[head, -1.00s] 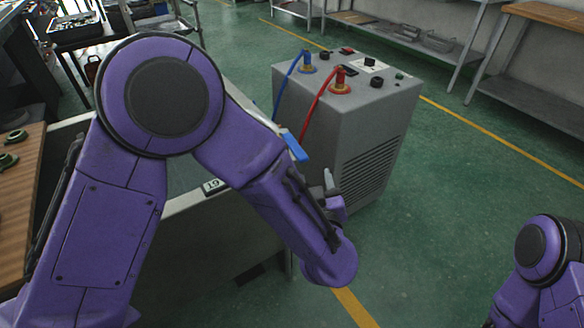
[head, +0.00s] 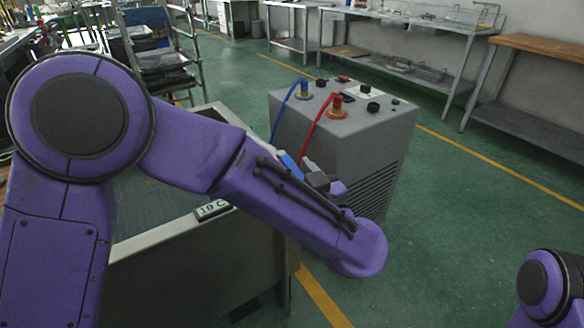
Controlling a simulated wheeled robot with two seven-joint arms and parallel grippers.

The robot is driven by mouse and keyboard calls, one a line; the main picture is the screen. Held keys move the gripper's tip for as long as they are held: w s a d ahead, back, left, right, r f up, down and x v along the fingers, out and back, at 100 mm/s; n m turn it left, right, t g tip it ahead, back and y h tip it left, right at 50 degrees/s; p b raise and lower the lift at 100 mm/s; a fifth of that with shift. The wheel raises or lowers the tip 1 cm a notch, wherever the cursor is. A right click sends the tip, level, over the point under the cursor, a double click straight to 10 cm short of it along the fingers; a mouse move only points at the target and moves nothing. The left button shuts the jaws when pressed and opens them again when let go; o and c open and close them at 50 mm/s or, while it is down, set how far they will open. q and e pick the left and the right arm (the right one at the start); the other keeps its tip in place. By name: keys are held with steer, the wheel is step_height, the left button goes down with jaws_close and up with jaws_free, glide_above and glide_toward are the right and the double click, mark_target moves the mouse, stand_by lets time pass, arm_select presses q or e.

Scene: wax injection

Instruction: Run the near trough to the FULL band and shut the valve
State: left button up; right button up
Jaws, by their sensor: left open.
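The near trough looks to be the grey metal tank (head: 150,248) at left centre, with a pale rim and a dark interior. A small plate reading about "19 C" (head: 213,209) sits on its rim. A blue lever-like piece (head: 289,166) shows beyond my left forearm, near the tank's far right corner; I cannot tell for sure that it is the valve handle. My left gripper (head: 314,181) is open beside this blue piece, mostly hidden by my purple forearm; contact cannot be told. No FULL band or liquid level can be made out. My right gripper is out of frame.
A grey unit (head: 335,140) with blue (head: 284,108) and red (head: 318,127) hoses stands just behind the tank. Metal shelving (head: 400,60) and a wooden-topped bench (head: 545,46) line the back wall. Green floor (head: 470,220) is clear at right.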

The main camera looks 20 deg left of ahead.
arm_select(q)
steer(key=shift+x, duration=1.05)
jaws_close()
